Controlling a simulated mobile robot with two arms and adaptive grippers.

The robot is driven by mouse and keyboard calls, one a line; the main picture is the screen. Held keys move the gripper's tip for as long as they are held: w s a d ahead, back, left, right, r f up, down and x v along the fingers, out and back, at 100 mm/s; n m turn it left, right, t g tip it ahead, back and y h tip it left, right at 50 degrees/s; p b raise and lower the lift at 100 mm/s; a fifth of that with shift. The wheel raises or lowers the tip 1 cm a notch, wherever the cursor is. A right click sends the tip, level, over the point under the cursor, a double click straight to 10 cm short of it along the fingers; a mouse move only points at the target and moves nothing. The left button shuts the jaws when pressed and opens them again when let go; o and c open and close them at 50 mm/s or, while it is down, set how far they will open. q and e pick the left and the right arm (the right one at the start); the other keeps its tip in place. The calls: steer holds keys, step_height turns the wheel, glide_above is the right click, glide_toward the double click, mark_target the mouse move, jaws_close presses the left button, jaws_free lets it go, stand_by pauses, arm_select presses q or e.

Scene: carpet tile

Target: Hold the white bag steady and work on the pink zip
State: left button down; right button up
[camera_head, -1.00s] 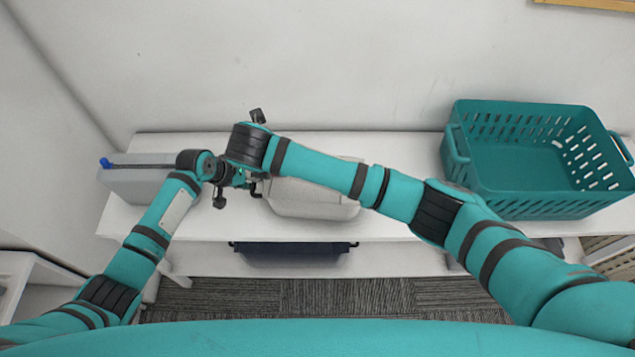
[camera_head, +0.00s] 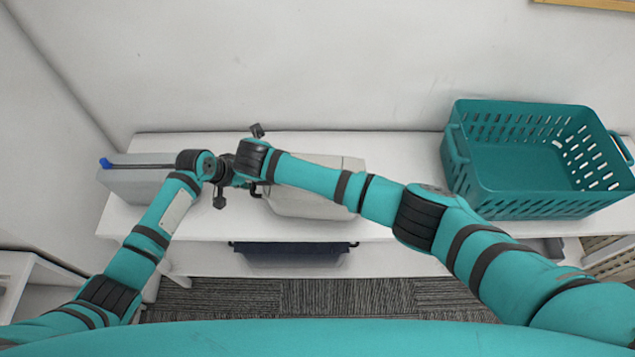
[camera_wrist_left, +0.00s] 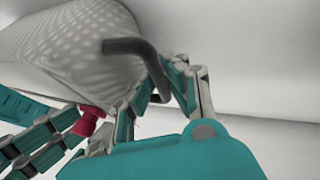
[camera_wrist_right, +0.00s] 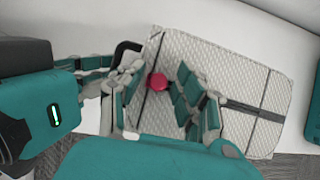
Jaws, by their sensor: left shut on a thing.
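The white bag (camera_head: 310,201) lies on the white bench, partly hidden under my right arm. In the right wrist view, its quilted top (camera_wrist_right: 258,68) carries a dark zip line and a pink zip pull (camera_wrist_right: 157,81). My right gripper (camera_wrist_right: 160,90) is open, with one finger on each side of the pull and visible gaps. The pull also shows in the left wrist view (camera_wrist_left: 88,122). My left gripper (camera_wrist_left: 158,84) is shut on the bag's dark handle (camera_wrist_left: 128,46) at its left end. In the head view, my wrists largely hide both grippers' fingertips.
A teal slotted basket (camera_head: 540,160) stands at the right of the bench (camera_head: 400,200). A grey box (camera_head: 135,187) with a dark, blue-ended rod is at the left. A dark item (camera_head: 290,253) sits below the front edge. Bench between bag and basket is clear.

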steer(key=shift+c, duration=0.4)
steer(key=c, duration=0.5)
steer(key=shift+s+d, duration=0.1)
steer(key=shift+d, duration=2.5)
steer(key=shift+c, duration=0.2)
steer(key=shift+d, duration=0.55)
steer(key=shift+s+d, duration=0.15)
steer(key=shift+d, duration=1.75)
steer(key=shift+s+d, duration=0.2)
steer(key=shift+d, duration=2.3)
